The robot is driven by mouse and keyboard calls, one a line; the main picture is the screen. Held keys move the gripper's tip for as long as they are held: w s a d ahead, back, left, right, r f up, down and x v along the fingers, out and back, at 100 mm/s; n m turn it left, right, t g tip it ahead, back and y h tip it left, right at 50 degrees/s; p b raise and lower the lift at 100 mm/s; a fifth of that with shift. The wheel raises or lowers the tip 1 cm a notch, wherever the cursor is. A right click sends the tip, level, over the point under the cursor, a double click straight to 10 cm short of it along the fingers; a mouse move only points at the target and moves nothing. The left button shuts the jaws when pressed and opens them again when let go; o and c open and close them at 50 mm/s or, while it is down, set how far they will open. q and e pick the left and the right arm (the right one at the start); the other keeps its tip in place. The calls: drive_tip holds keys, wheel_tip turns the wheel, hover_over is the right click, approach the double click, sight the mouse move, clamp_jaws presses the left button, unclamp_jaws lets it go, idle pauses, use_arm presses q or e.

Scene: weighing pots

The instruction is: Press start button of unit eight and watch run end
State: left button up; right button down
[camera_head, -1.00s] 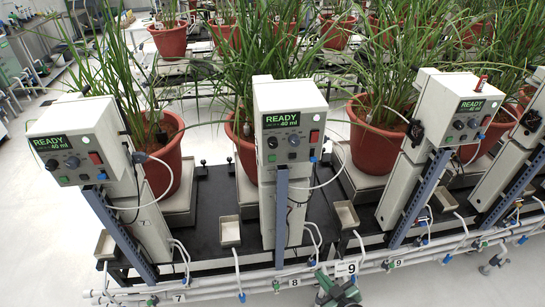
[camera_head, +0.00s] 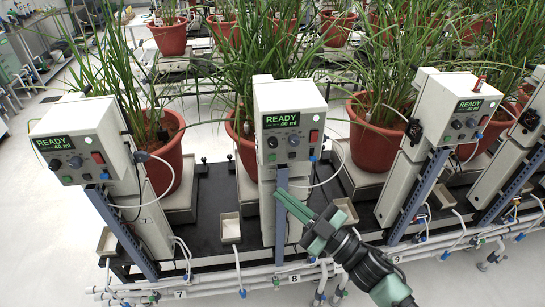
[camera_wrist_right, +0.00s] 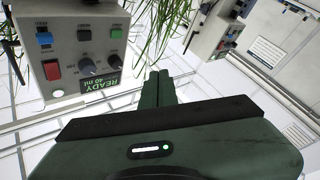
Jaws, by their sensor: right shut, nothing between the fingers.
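Unit eight (camera_head: 290,110) is the middle white control box, above the label 8 (camera_head: 295,278). Its green-lit display (camera_head: 282,120) reads READY 40 ml. Below it are knobs, a red switch (camera_head: 314,136) and a small green button (camera_head: 292,155). In the right wrist view a panel, seemingly the same one, appears upside down at upper left, with its green button (camera_wrist_right: 116,33), red switch (camera_wrist_right: 54,70) and blue part (camera_wrist_right: 45,38). My right gripper (camera_head: 279,196) is shut and empty, below the box front and apart from the buttons; its fingertips also show in the wrist view (camera_wrist_right: 158,75). My left gripper is out of view.
Unit seven (camera_head: 75,140) stands left and unit nine (camera_head: 455,110) right, both reading READY. Potted plants, such as this red pot (camera_head: 375,140), stand behind. A blue-grey post (camera_head: 281,230) rises below unit eight. White pipes (camera_head: 210,285) run along the front.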

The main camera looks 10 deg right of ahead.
sight(272, 158)
drive_tip(key=shift+w, duration=0.1)
idle(0.3)
drive_tip(key=shift+w+a+b, duration=0.2)
drive_tip(key=shift+w+b, duration=1.05)
drive_tip(key=shift+w, duration=3.1)
drive_tip(key=shift+r, duration=0.1)
drive_tip(key=shift+w, duration=0.4)
drive_tip(key=shift+w, duration=0.35)
drive_tip(key=shift+s, duration=0.8)
drive_tip(key=shift+p, duration=0.3)
